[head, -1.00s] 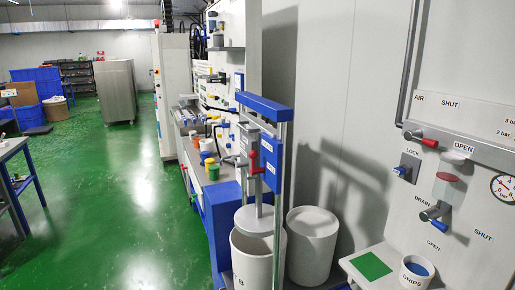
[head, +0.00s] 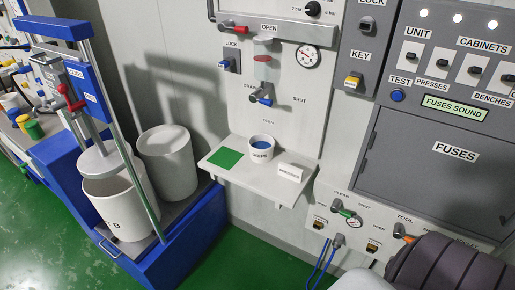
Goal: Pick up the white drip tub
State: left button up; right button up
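The white drip tub (head: 262,152) is a small round cup with a dark label on its front and blue inside. It stands upright on a pale wall shelf (head: 245,178), between a green square (head: 224,158) on the left and a small white card (head: 290,172) on the right. Neither of my grippers shows in the head view. A dark ribbed part at the bottom right looks like part of my own arm; no fingers show there.
A blue stand (head: 185,240) holds a large white drum marked B (head: 118,212) and another white drum (head: 168,165) left of the shelf. A drain valve with a blue handle (head: 264,99) sits above the tub. A grey fuse panel (head: 440,165) is at right. Green floor is clear below.

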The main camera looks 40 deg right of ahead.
aim_at(262, 146)
jog(key=i+l, duration=0.2)
jog(key=i, duration=0.2)
jog(key=i+l, duration=0.15)
jog(key=i, duration=0.25)
